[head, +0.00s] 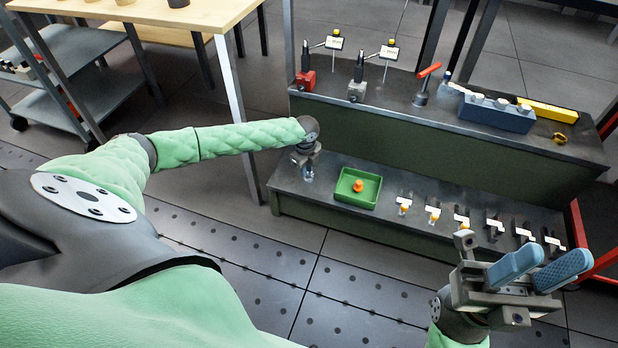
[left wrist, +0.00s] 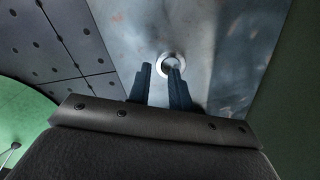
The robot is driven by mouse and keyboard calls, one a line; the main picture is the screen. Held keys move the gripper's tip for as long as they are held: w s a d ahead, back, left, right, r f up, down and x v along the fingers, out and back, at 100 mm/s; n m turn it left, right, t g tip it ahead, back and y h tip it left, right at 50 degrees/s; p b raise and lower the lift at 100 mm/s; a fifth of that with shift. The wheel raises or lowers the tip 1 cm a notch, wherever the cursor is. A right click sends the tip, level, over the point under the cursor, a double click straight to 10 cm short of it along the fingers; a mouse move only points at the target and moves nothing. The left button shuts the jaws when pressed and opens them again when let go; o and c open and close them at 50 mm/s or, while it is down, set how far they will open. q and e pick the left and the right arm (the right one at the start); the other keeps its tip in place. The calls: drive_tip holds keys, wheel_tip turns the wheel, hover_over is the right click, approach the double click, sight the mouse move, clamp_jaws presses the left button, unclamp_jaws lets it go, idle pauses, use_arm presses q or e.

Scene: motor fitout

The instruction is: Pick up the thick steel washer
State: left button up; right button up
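The thick steel washer (left wrist: 171,63) is a bright ring lying on the grey metal shelf (left wrist: 205,35) in the left wrist view. My left gripper (left wrist: 160,68) is open, with a gap between its two dark fingers. The right-hand finger's tip overlaps the washer's lower edge in the picture; whether they touch I cannot tell. In the head view my left gripper (head: 308,172) points down over the left end of the low shelf, and I cannot make out the washer there. My right gripper (head: 541,262) is open and empty, its blue fingers apart at the lower right.
A green tray (head: 371,201) holding an orange piece (head: 358,186) stands just right of my left gripper. Several small labelled holders (head: 433,213) line the shelf further right. The raised back level carries a red-handled tool (head: 424,88) and a blue-grey block (head: 495,117).

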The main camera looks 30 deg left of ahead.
use_arm(q)
wheel_tip(320, 180, down, 3)
drive_tip(key=shift+f+b, duration=0.1)
drive_tip(key=shift+b, duration=0.25)
clamp_jaws()
